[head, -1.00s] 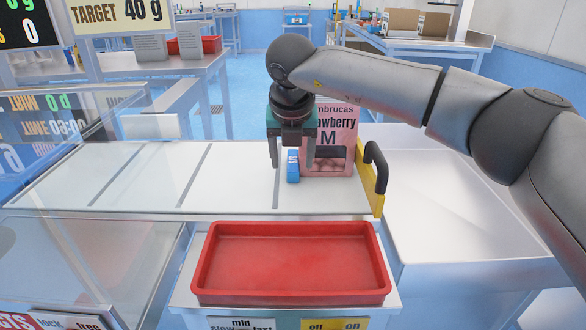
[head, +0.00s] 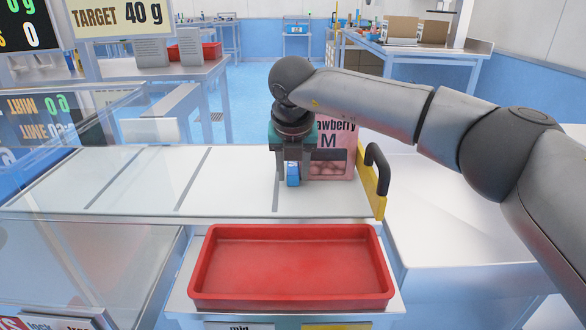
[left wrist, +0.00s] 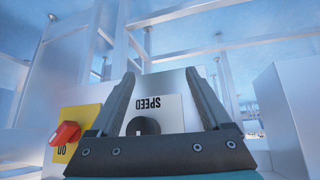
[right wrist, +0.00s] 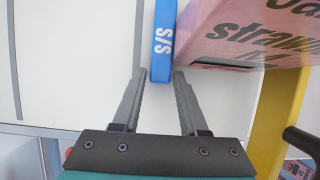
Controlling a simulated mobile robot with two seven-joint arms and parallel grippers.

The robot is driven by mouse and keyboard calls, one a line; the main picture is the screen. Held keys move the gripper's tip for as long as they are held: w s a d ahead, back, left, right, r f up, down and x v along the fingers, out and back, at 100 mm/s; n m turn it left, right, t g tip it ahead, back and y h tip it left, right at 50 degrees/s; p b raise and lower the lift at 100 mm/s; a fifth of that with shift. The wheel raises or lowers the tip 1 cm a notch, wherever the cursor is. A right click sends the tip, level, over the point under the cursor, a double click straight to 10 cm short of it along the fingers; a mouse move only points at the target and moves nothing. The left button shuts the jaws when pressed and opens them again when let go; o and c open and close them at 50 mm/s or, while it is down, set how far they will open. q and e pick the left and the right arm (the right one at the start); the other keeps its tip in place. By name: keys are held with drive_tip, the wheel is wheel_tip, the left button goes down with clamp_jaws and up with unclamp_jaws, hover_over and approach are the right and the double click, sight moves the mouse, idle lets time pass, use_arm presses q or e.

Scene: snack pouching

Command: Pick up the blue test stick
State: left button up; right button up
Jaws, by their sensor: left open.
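The blue test stick (head: 293,180) stands on the white belt close to the left of the pink strawberry pouch (head: 332,165). My right gripper (head: 292,177) is pointed down over the stick, one finger on each side of it. In the right wrist view the stick (right wrist: 163,40), marked S/S, has its near end between the two open fingertips, with a slim gap at the left finger. The right finger is very close to it; contact is unclear. My left gripper (left wrist: 160,72) is open and empty in front of the SPEED dial panel; it is not in the head view.
A red tray (head: 290,298) stands empty in front of the belt (head: 150,180). A yellow guard with a black handle (head: 378,190) borders the belt on the right. The pouch stands close to my right finger. The belt to the left is clear.

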clamp_jaws()
idle(0.5)
